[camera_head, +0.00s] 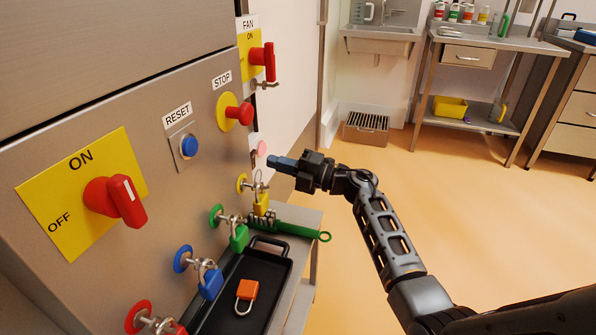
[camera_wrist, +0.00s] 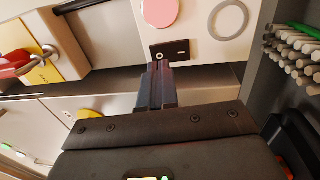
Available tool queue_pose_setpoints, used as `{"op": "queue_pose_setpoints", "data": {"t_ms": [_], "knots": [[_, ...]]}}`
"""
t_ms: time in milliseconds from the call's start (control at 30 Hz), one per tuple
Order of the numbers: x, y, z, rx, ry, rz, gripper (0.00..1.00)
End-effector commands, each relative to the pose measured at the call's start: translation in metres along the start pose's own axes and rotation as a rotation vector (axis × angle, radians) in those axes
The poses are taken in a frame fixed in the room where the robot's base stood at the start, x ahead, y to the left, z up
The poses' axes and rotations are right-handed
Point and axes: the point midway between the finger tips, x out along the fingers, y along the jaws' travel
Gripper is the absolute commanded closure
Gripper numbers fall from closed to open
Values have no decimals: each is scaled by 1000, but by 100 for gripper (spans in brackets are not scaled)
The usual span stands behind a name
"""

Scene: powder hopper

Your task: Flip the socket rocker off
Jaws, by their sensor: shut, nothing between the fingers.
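The socket rocker (camera_wrist: 170,50) is a small black switch with a white ring mark at its left end and a short white bar at its right end in the wrist view. It sits on a pale plate (camera_wrist: 205,51) below a pink disc (camera_wrist: 159,10). My gripper (camera_wrist: 158,66) is shut and empty, its fingertips just below the ring-marked end in the picture. I cannot tell whether they touch the rocker, nor which end is pressed in. In the head view my gripper (camera_head: 272,161) points left at the panel, close to the pink disc (camera_head: 261,148).
The panel carries a red ON/OFF handle (camera_head: 118,200), blue reset button (camera_head: 189,146), red stop button (camera_head: 240,112) and fan switch (camera_head: 266,61). Several padlocks hang below, including a yellow one (camera_head: 261,204). A black tray (camera_head: 218,312) holds an orange padlock (camera_head: 247,291). Open floor lies right.

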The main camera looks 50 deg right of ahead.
Motion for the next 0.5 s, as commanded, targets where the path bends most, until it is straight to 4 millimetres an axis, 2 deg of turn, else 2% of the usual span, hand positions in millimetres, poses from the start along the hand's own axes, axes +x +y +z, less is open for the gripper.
{"op": "queue_pose_setpoints", "data": {"t_ms": [33,200,500], "knots": [[9,-2,0,-1,3,0,100],[27,-1,0,0,1,0,100],[34,0,0,0,-1,0,100]]}}
